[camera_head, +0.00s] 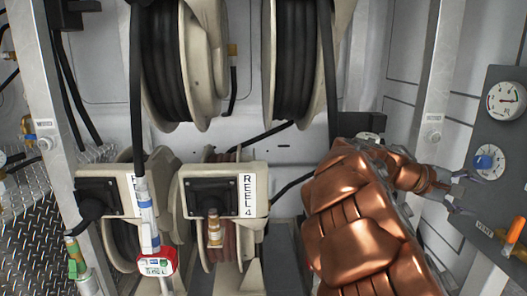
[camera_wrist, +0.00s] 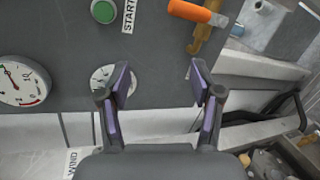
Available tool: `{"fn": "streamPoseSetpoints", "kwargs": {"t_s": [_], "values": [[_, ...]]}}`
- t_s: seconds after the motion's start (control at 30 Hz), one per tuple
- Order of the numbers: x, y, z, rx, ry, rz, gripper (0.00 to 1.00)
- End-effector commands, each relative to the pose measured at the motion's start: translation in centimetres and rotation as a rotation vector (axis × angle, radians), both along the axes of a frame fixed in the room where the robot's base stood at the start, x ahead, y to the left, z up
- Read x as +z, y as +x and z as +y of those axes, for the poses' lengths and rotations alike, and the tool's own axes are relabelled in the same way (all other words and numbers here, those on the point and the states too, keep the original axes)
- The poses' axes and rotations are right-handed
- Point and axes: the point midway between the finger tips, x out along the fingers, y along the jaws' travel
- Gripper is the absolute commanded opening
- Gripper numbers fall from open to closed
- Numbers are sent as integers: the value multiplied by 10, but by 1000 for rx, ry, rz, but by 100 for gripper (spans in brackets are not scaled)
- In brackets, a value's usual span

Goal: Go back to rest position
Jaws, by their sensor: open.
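My copper-coloured arm (camera_head: 350,225) reaches in from the lower right of the head view. My gripper (camera_head: 460,192) is at its far end, in front of the grey control panel (camera_head: 487,130). In the wrist view my gripper (camera_wrist: 160,80) has its two purple-padded fingers spread apart with nothing between them. The panel (camera_wrist: 165,50) fills the upper part behind them. The left finger partly covers a small round dial (camera_wrist: 128,84). A green START button (camera_wrist: 103,11) is above the left finger, and an orange valve handle (camera_wrist: 197,13) is above the right finger.
Hose reels (camera_head: 205,65) hang at the back. The REEL 4 housing (camera_head: 218,190) is left of my arm. A metal post (camera_head: 432,75) stands close by my gripper.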

Motion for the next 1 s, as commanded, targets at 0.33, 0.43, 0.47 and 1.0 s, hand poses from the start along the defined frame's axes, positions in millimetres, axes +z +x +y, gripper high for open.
{"fn": "streamPoseSetpoints", "kwargs": {"t_s": [0.33,0.43,0.47,1.0], "values": [[-103,-121,78,-158,484,-188,65],[-136,-149,116,-190,632,-211,65],[-145,-156,129,-199,678,-216,65],[-228,-265,298,-280,1172,-125,65]]}}
